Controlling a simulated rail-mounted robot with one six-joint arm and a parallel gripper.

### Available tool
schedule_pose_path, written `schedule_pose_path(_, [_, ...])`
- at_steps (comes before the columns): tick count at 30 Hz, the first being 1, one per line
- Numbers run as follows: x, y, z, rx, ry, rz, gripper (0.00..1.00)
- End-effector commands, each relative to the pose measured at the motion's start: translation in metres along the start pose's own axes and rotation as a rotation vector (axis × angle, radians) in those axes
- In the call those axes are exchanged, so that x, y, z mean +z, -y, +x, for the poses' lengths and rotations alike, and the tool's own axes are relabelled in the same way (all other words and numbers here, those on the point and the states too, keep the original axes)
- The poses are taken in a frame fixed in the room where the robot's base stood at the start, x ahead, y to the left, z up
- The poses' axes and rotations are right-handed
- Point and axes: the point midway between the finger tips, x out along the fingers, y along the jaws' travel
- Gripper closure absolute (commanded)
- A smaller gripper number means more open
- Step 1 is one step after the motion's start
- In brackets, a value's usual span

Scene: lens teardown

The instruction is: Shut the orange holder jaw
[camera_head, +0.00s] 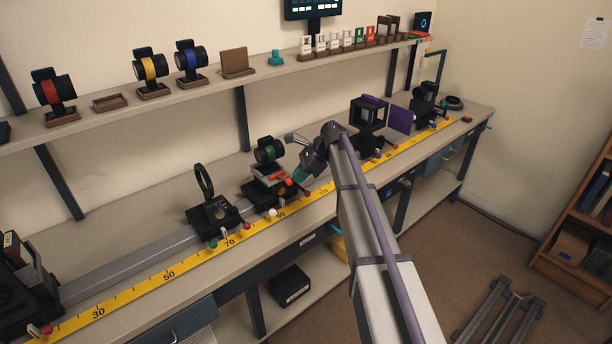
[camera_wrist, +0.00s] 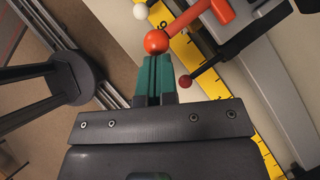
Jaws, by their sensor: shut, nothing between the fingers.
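The holder (camera_head: 268,186) stands on the rail and carries a black lens with a green ring (camera_head: 267,150). Its orange jaw (camera_head: 279,177) shows on top, and I cannot tell how far it stands open. In the wrist view an orange lever (camera_wrist: 207,19) ends in an orange-red ball (camera_wrist: 156,42). My gripper (camera_head: 297,178) is beside the holder, on its right. Its teal fingers (camera_wrist: 157,62) are shut together with nothing between them. Their tips are right at the ball; I cannot tell whether they touch it.
A round lens on a stand (camera_head: 213,210) is left of the holder. A black cage mount (camera_head: 368,125) and purple plate (camera_head: 401,119) are to the right. A yellow scale (camera_head: 190,262) runs along the bench front. Small red and white knobs stick out near the holder.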

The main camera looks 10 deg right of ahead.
Motion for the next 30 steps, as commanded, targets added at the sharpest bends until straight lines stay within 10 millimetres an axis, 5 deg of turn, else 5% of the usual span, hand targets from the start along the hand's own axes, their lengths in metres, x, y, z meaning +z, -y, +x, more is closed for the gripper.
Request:
schedule_pose_path(7, [0.001,0.002,0.000,0.000,0.000,0.000,1.00])
schedule_pose_path(14, [0.012,0.025,0.009,0.000,0.000,-0.002,1.00])
schedule_pose_path(23, [0.012,0.024,0.009,-0.001,0.000,-0.001,1.00])
schedule_pose_path(30, [0.002,0.019,-0.015,0.000,0.000,-0.001,1.00])
